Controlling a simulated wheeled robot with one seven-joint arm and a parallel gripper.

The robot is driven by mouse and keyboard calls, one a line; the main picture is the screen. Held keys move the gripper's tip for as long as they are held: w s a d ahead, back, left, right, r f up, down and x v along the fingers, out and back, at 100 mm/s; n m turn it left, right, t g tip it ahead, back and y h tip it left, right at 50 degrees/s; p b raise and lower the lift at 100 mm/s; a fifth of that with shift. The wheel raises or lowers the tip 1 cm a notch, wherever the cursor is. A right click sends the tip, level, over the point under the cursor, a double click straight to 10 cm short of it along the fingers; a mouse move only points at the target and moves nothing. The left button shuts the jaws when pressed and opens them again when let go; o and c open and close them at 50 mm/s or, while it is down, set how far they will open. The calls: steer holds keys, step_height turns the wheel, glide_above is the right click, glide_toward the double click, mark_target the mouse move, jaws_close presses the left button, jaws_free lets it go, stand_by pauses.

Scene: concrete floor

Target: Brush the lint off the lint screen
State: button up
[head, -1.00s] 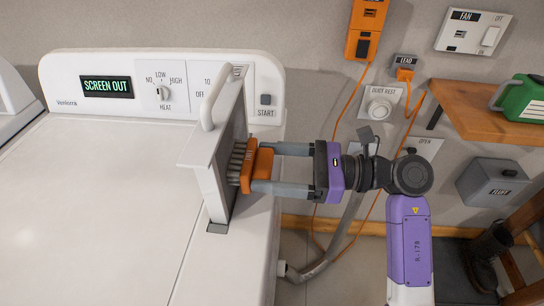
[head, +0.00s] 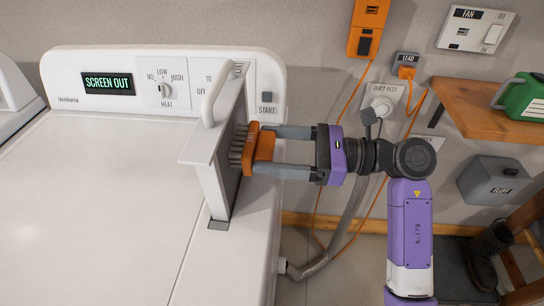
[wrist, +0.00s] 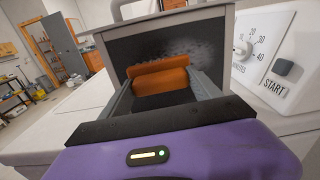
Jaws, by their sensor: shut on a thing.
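The lint screen (head: 207,160) stands upright in a slot in the white dryer top, its handle (head: 215,95) upward. Its dark mesh face (wrist: 122,52) fills the upper middle of the wrist view. A pale, speckled patch of lint (wrist: 200,52) shows on the mesh, above and right of the brush. My gripper (head: 270,151) is shut on an orange brush (head: 262,143), which also shows in the wrist view (wrist: 158,80). The grey bristles (head: 238,148) point left and appear to touch the mesh. The brush hides part of the mesh.
The dryer panel (head: 215,72) behind the screen reads SCREEN OUT on its display (head: 108,83). A grey hose (head: 345,215) runs down right of the dryer. A wooden shelf (head: 485,110) with a green container (head: 525,98) and a grey FLUFF box (head: 495,180) are farther right.

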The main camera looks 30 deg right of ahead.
mark_target(275, 135)
steer(key=shift+w+d+b, duration=0.45)
steer(key=shift+w+d, duration=0.15)
steer(key=shift+w, duration=0.2)
steer(key=shift+w+d+b, duration=0.4)
steer(key=shift+w+d, duration=0.15)
steer(key=shift+w, duration=0.25)
steer(key=shift+w+d+b, duration=0.4)
steer(key=shift+w+b, duration=0.05)
steer(key=shift+w, duration=0.25)
steer(key=shift+w+d+b, duration=0.4)
steer(key=shift+w, duration=0.25)
steer(key=shift+w+d+f+b, duration=0.1)
steer(key=shift+w+d+b, duration=0.9)
steer(key=shift+w, duration=0.15)
steer(key=shift+s+a, duration=0.4)
steer(key=shift+s, duration=0.3)
steer(key=shift+s+a, duration=0.4)
steer(key=shift+s, duration=0.3)
steer(key=shift+s+a, duration=2.1)
steer(key=shift+s, duration=0.3)
steer(key=shift+s+a, duration=0.45)
steer(key=shift+s, duration=0.2)
steer(key=shift+s+a, duration=0.45)
steer(key=shift+s, duration=0.2)
steer(key=v, duration=0.6)
steer(key=shift+b, duration=0.45)
